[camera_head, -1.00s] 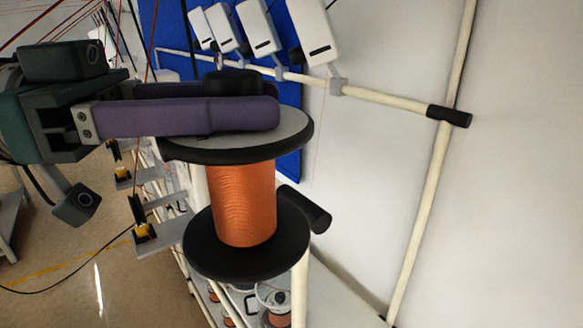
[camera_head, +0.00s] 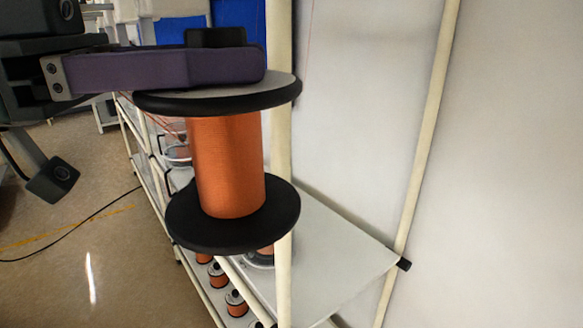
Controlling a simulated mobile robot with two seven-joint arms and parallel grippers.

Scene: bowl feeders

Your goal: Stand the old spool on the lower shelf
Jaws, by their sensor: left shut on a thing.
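The old spool (camera_head: 228,165) has black flanges, a grey top face and copper-coloured wire. It hangs nearly upright in front of the shelf rack. My left gripper (camera_head: 225,68) has purple fingers and is shut on the spool at its top. The exact grip point is hidden behind the near finger. The lower shelf (camera_head: 236,303) shows below, with several small copper spools on it. The spool is held above the shelves, and I cannot tell its exact distance from them. My right gripper is not in view.
A pale post (camera_head: 279,200) stands right beside the spool. A white upper shelf board (camera_head: 335,255) has bare room to the right of the post. A black-capped rail end (camera_head: 404,264) sticks out at its corner. A cable (camera_head: 75,225) lies on the floor at left.

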